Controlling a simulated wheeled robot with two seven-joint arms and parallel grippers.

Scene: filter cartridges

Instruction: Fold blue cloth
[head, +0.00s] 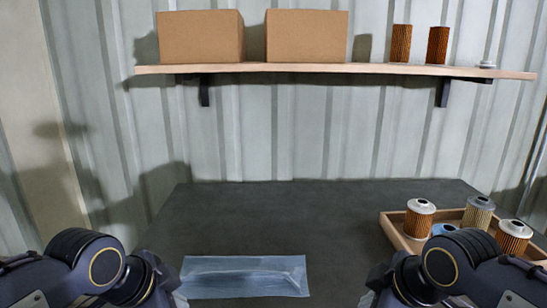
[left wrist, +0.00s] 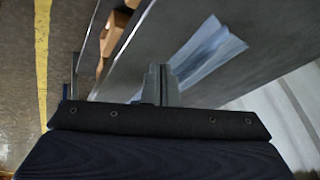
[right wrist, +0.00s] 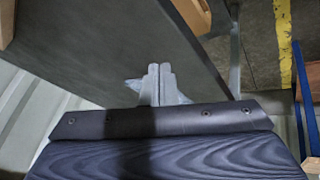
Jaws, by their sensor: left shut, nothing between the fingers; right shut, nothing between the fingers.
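The blue cloth (head: 246,277) lies on the dark table near its front edge as a long, flat, translucent-looking strip with lengthwise creases. It also shows in the left wrist view (left wrist: 210,50), beyond the fingertips. My left gripper (head: 179,299) is at the cloth's left end, low in the head view; its fingers are pressed together and empty in the left wrist view (left wrist: 161,70). My right gripper (head: 369,298) is right of the cloth, apart from it. Its fingers are together and empty in the right wrist view (right wrist: 160,70). Whether the left fingertips touch the cloth is unclear.
A wooden tray (head: 397,236) at the table's right holds several filter cartridges (head: 420,218) and a light-blue item (head: 443,228). A wall shelf (head: 320,69) carries two cardboard boxes (head: 200,37) and two orange-brown filters (head: 401,43). The table's (head: 290,212) middle and back are clear.

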